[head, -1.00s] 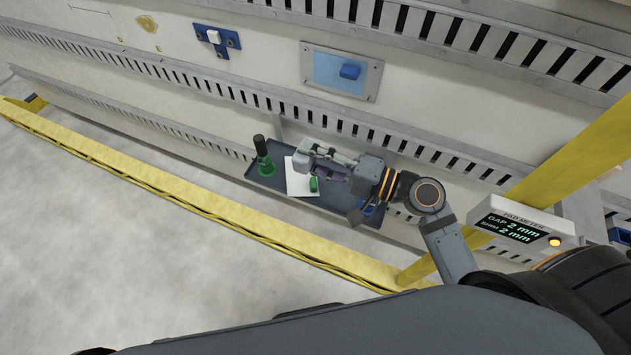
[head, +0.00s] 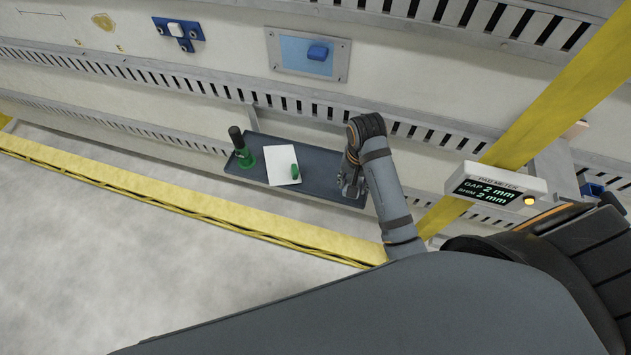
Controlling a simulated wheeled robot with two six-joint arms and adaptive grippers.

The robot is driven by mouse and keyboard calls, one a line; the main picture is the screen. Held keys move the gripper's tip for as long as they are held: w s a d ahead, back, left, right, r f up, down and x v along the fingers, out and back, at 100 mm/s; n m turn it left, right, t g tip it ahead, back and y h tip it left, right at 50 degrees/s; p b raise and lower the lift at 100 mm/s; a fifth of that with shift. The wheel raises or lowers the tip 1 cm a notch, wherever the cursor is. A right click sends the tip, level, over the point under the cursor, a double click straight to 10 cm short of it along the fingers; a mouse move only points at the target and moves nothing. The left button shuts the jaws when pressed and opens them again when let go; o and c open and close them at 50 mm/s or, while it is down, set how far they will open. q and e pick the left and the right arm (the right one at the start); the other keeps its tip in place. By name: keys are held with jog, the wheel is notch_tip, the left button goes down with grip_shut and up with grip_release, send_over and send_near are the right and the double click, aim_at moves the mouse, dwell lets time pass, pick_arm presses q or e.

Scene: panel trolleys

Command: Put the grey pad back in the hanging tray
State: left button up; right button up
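The hanging tray (head: 322,155) is dark grey and hangs along the lower rail of the panel. A white sheet (head: 281,168) lies in it, with a small green object (head: 295,172) on the sheet's right part. My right gripper (head: 347,190) points down at the tray's right end. Its fingers are small and partly covered by my arm, so I cannot tell whether they are open or what they hold. I cannot make out the grey pad; it may be hidden at the gripper. My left gripper is not in view.
A green tool with a black handle (head: 238,143) stands at the tray's left end. Above are a blue bracket with a white block (head: 176,29) and a framed blue plate (head: 308,54). A pad meter (head: 495,185) reads gap 2 mm, shim 2 mm. A yellow rail (head: 190,203) runs in front.

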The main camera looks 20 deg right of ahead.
jog(key=w+a+f+p, duration=0.1)
jog(key=w+a+f, duration=0.35)
jog(key=w, duration=0.35)
send_over(315, 183)
jog(key=s, duration=0.1)
jog(key=f, duration=0.3)
jog(key=shift+d+f, duration=0.3)
jog(key=shift+f, duration=0.1)
jog(key=shift+w+a+f, duration=0.25)
jog(key=shift+w+f, duration=0.05)
jog(key=shift+f, duration=0.15)
notch_tip(315, 183, down, 4)
jog(key=shift+w+a+r, duration=0.1)
jog(key=shift+w+r, duration=0.05)
jog(key=shift+r, duration=0.1)
jog(key=o, duration=0.7)
jog(key=shift+o, duration=0.2)
